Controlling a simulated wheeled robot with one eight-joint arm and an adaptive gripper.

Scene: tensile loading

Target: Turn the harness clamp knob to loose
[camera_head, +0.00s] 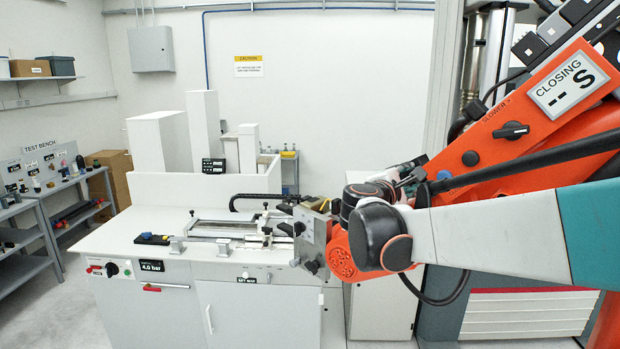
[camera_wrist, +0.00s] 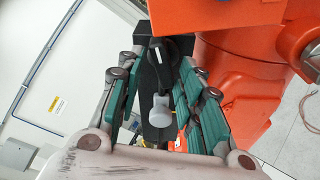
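In the wrist view, a black knob (camera_wrist: 172,47) with a white pointer line sits on a dark upright bracket (camera_wrist: 147,75) beside orange machine parts. It looks like the harness clamp knob, but no label is readable there. A grey round-ended piece (camera_wrist: 160,113) shows below it, between the fingers. My gripper (camera_wrist: 159,68) is open, its green-padded fingers apart on either side of the bracket, with tips near the black knob. Contact cannot be told. In the head view my wrist and arm hide most of the gripper and the clamp area.
In the head view, an orange panel (camera_head: 540,105) with a "CLOSING -- S" display and a black dial (camera_head: 511,130) slants beside my arm. A white cabinet bench (camera_head: 200,260) with a slide fixture (camera_head: 225,228) stands left. Shelves (camera_head: 45,215) line the far left. Floor at lower left is clear.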

